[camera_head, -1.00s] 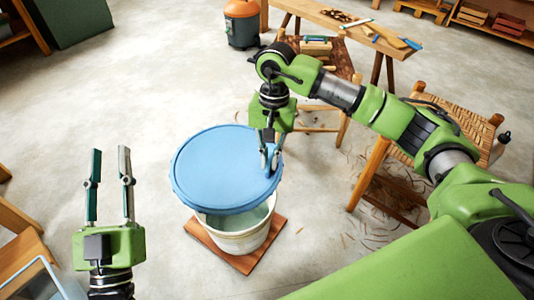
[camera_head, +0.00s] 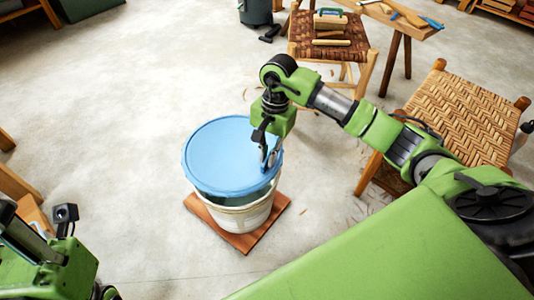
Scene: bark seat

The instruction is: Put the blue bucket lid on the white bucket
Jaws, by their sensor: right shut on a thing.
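The blue bucket lid (camera_head: 225,155) is a round disc above the white bucket (camera_head: 243,216), covering most of its mouth. A dark gap shows between the lid and the bucket's rim at the front, so the lid looks slightly tilted or raised there. My right gripper (camera_head: 268,163) is shut on the lid's right edge. The bucket stands upright on a reddish-brown board (camera_head: 283,205) on the floor. My left arm shows at the lower left corner; its fingertips are not visible.
A woven stool (camera_head: 462,108) stands at the right, and another woven seat (camera_head: 330,48) with tools on it stands at the back. The floor (camera_head: 110,130) left of the bucket is clear.

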